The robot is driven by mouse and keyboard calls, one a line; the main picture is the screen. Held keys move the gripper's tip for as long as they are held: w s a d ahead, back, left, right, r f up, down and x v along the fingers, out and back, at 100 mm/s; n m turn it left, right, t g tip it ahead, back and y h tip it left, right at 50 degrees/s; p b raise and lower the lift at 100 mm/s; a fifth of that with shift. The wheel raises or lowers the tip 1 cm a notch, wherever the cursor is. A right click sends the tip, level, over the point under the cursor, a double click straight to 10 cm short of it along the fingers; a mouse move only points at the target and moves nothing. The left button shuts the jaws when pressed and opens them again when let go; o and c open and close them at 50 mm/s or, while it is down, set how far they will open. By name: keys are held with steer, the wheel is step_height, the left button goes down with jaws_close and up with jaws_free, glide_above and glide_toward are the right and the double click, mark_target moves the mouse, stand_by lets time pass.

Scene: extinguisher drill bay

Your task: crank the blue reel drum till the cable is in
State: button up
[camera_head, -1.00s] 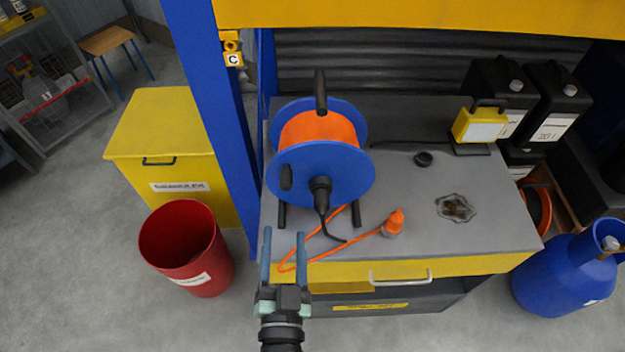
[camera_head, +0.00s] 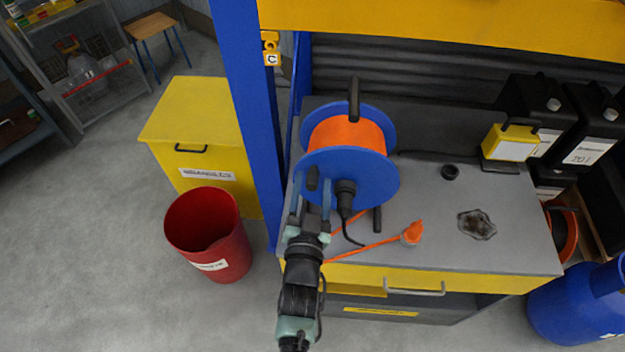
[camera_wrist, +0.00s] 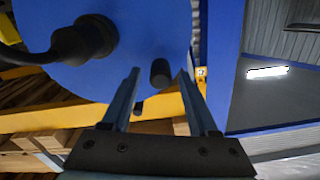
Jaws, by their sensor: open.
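The reel drum (camera_head: 345,173) has blue side discs with orange cable (camera_head: 345,132) wound between them, and stands on the grey bench. A loose orange length runs over the bench top to an orange end piece (camera_head: 412,233). A black crank knob (camera_head: 312,178) sticks out from the near disc, left of the black hub (camera_head: 345,190). My gripper (camera_head: 312,184) is open, its fingers up at the near disc around the knob's position. In the wrist view the knob (camera_wrist: 160,73) shows between the fingertips; whether they touch it I cannot tell.
A blue post (camera_head: 250,110) stands close on the left, beside a yellow bin (camera_head: 200,130) and a red bucket (camera_head: 208,235). A drawer handle (camera_head: 414,290) juts in front.

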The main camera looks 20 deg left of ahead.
steer(key=shift+w+a, duration=0.15)
steer(key=shift+w, duration=0.25)
jaws_close()
stand_by(1.3)
